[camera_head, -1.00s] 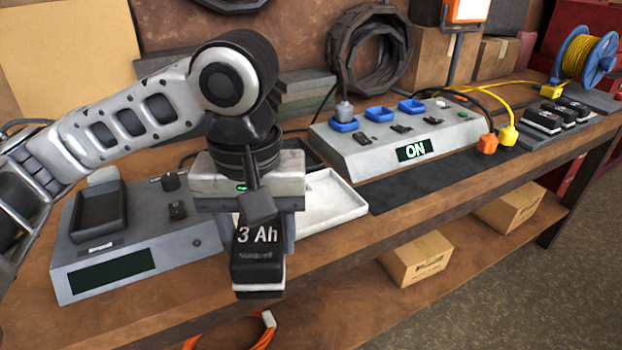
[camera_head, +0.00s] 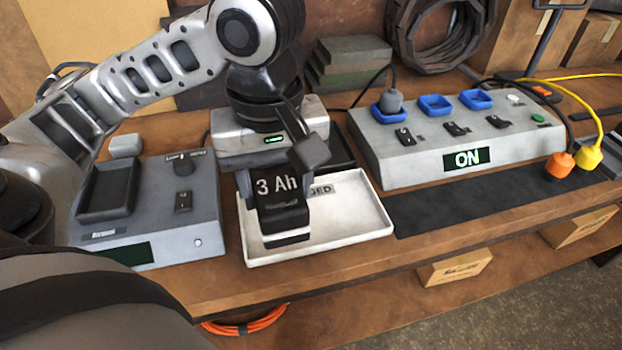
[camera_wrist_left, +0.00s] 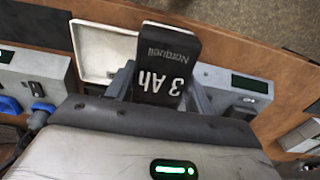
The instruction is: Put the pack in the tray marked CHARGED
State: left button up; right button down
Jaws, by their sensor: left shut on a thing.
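The pack (camera_head: 283,218) is a dark block lettered "3 Ah". My left gripper (camera_head: 279,190) is shut on it and holds it upright. In the head view the pack appears over the left part of a white tray (camera_head: 352,228); its height above the tray floor is hard to tell. The tray's label is partly hidden and reads "GED". The left wrist view shows the pack (camera_wrist_left: 168,65) between the fingers, with the white tray (camera_wrist_left: 104,52) beside and behind it. My right gripper is not in view.
A grey device with a dark, empty bay (camera_head: 108,188) stands left of the tray. A dark tray (camera_head: 342,152) lies behind the white one. A power strip (camera_head: 400,153) showing "ON" stands to the right, with a dark mat (camera_head: 470,208) in front.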

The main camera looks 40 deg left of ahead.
pick_arm(q)
jog(key=w, duration=0.1)
jog(key=w+f, duration=0.1)
jog(key=w, duration=0.1)
jog(key=w+f+b, duration=0.1)
jog(key=shift+w+a+f, duration=0.15)
jog(key=shift+a, duration=0.1)
jog(key=w+f, duration=0.1)
jog(key=w+f+b, duration=0.1)
jog(key=w+f, duration=0.2)
jog(key=f, duration=0.1)
jog(key=shift+w+a, duration=0.3)
jog(key=shift+a, duration=0.05)
jog(key=f, duration=0.1)
jog(key=f+b, duration=0.1)
jog(key=f, duration=0.1)
jog(key=shift+w+a+f, duration=0.1)
jog(key=shift+w+f, duration=0.15)
jog(key=shift+f, duration=0.15)
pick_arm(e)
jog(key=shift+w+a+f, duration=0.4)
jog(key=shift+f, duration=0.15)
pick_arm(q)
jog(key=shift+f, duration=0.1)
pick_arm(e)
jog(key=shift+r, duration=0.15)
pick_arm(q)
jog(key=o, duration=1.3)
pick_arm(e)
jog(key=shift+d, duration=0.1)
